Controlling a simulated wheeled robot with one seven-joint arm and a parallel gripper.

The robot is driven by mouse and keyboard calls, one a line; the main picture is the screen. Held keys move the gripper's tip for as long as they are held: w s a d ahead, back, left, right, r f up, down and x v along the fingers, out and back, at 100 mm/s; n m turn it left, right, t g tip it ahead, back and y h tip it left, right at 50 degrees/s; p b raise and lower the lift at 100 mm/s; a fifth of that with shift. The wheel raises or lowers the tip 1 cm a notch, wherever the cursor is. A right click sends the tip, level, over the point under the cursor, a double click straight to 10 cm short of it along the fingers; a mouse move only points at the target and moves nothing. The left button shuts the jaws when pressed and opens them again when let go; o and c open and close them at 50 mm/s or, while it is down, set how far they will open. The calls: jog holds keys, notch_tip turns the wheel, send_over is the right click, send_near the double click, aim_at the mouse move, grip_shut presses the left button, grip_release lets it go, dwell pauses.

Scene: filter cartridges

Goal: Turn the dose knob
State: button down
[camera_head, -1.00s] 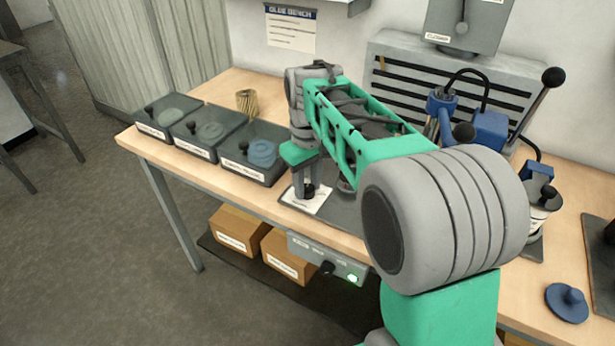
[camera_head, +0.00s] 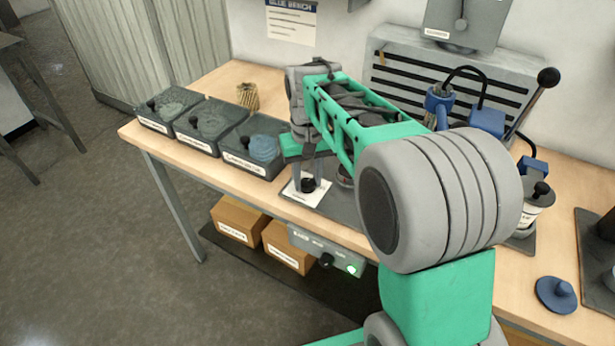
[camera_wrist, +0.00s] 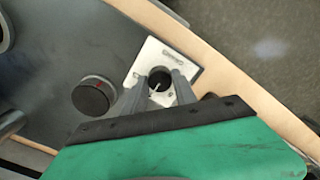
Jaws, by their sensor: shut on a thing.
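The dose knob is a small round black knob (camera_wrist: 160,77) with a white pointer line, on a white printed plate (camera_wrist: 147,58) near the bench's front edge. In the head view the black knob (camera_head: 308,186) shows on its white plate (camera_head: 296,197), below my gripper (camera_head: 307,173). In the wrist view my gripper (camera_wrist: 160,87) points down at the plate, its two grey fingers on either side of the knob and shut on it. The fingers hide parts of the knob's sides and the plate's markings.
A larger dark round piece with a red mark (camera_wrist: 92,97) stands close beside the plate. A blue stopper-like part (camera_head: 557,294) lies at the right. A control box (camera_head: 328,250) hangs under the front edge.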

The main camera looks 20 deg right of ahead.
aim_at(308, 182)
jog(key=c, duration=1)
grip_release()
notch_tip(308, 182, up, 8)
jog(key=shift+f+p, duration=0.1)
jog(key=shift+p, duration=0.25)
